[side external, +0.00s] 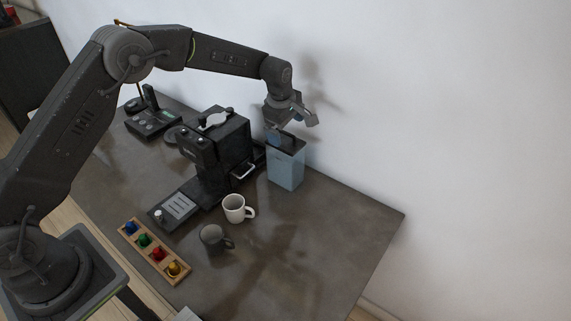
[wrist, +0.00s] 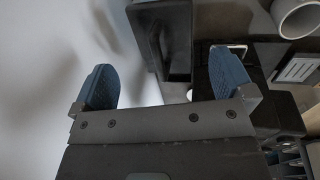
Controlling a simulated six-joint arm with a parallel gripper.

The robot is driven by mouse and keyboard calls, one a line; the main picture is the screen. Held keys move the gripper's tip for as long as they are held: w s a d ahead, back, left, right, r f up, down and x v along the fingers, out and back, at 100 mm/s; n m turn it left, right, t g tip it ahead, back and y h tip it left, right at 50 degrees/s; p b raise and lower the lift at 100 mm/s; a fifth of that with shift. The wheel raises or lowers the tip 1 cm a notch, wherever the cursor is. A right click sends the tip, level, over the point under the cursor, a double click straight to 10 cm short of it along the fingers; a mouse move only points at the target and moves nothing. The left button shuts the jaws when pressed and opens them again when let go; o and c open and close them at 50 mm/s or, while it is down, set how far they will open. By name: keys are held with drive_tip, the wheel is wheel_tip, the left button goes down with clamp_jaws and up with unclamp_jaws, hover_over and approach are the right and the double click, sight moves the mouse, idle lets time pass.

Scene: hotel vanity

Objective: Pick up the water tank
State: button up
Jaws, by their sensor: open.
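The water tank (side external: 286,170) is a blue-grey box with a dark top, standing upright on the counter beside the black coffee machine (side external: 222,150). My gripper (side external: 291,124) is above the tank's top, pointing down, with its fingers spread and nothing held. In the wrist view, the two blue finger pads of my gripper (wrist: 164,80) are wide apart. A dark box with a raised handle-like part, apparently the tank (wrist: 147,22), shows at the top between them. Whether a finger touches the tank is unclear.
A white mug (side external: 234,208) and a dark mug (side external: 212,239) stand in front of the machine. A wooden tray (side external: 155,251) of coloured capsules lies at the front left. A black phone (side external: 150,122) is behind. The wall is close behind the tank; the counter's right side is clear.

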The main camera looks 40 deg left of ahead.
sight(286, 142)
drive_tip(key=f, duration=0.5)
drive_tip(key=shift+w+a+f, duration=0.1)
drive_tip(key=shift+w+a, duration=0.1)
drive_tip(key=shift+w, duration=0.05)
drive_tip(key=c, duration=1.5)
drive_tip(key=shift+c, duration=0.2)
